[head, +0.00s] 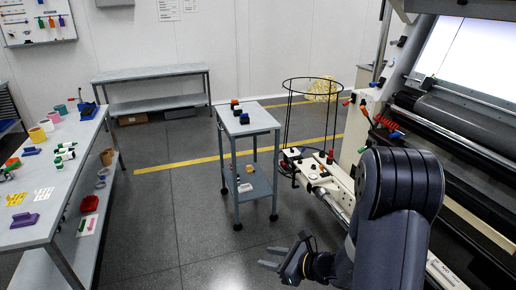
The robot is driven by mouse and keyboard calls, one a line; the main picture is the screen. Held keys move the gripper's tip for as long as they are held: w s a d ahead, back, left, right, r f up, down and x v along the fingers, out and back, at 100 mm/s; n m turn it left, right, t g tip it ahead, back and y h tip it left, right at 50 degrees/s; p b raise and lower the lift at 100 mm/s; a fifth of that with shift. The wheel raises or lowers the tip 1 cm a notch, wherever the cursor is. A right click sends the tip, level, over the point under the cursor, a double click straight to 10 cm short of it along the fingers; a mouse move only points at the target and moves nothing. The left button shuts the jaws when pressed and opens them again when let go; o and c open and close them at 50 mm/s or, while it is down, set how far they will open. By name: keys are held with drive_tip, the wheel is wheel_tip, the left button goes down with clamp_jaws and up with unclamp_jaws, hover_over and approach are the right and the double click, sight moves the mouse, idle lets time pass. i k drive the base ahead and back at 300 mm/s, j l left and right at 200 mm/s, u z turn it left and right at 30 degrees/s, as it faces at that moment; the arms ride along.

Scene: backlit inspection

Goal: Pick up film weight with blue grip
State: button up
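Small dark weights stand on the top of a grey wheeled cart (262,122) in the middle of the head view. One weight with an orange grip (235,103) is at the back. A dark weight with what looks like a blue grip (244,118) is nearer the front; it is small, so the grip colour is hard to be sure of. My gripper (268,257) is low in front of the cart, apart from it and below its top. Its fingers point left, spread apart, with nothing seen between them.
A large roller machine (450,115) fills the right side. A workbench (75,185) with cups, tools and coloured parts runs along the left. A low bench (150,73) stands by the wall. Floor left of the cart is clear.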

sight(244, 119)
drive_tip(key=i+j+z, duration=0.2)
drive_tip(key=i+z, duration=0.25)
drive_tip(key=i+j+z, duration=0.2)
drive_tip(key=z, duration=0.25)
drive_tip(key=i+j, duration=0.2)
drive_tip(key=i+j+z, duration=0.1)
drive_tip(key=j, duration=0.3)
drive_tip(key=i+j, duration=0.25)
drive_tip(key=i+j+z, duration=0.15)
drive_tip(key=j, duration=0.25)
drive_tip(key=i+j, duration=0.2)
drive_tip(key=j, duration=0.15)
drive_tip(key=i+j+z, duration=0.1)
drive_tip(key=j, duration=0.25)
drive_tip(key=i+j, duration=0.2)
drive_tip(key=j, duration=0.15)
drive_tip(key=i+j, duration=0.2)
drive_tip(key=j, duration=0.2)
drive_tip(key=i+j, duration=0.2)
drive_tip(key=j, duration=0.15)
drive_tip(key=i+j, duration=0.15)
drive_tip(key=j, duration=0.2)
